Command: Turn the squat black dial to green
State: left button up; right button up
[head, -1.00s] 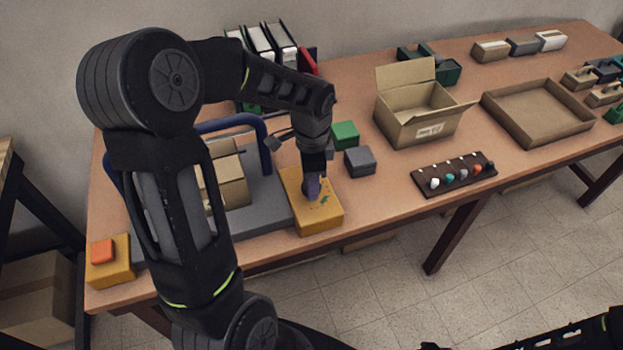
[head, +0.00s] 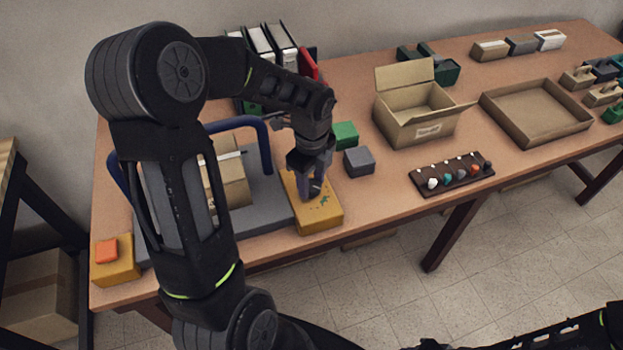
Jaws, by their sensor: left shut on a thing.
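The squat black dial (head: 316,184) sits on top of a yellow box (head: 318,218) near the table's front edge. Green marks (head: 324,200) show on the box top beside the dial. My left gripper (head: 312,189) points down from above and is shut on the dial, with its fingers on either side. The fingers hide much of the dial, so which mark it points to cannot be told. My right arm shows only in part at the lower right, and its gripper is not in view.
A grey platform (head: 262,212) with a blue rail (head: 268,135) and cardboard boxes stands left of the yellow box. Green (head: 345,135) and grey (head: 359,161) blocks lie close to the right. An orange button box (head: 115,262) is at the front left corner.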

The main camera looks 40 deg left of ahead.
aim_at(311, 185)
dwell(0.3)
pick_arm(q)
jog(key=o, duration=1.4)
notch_tip(311, 185, up, 8)
jog(key=shift+f+b, duration=0.1)
jog(key=shift+b, duration=0.3)
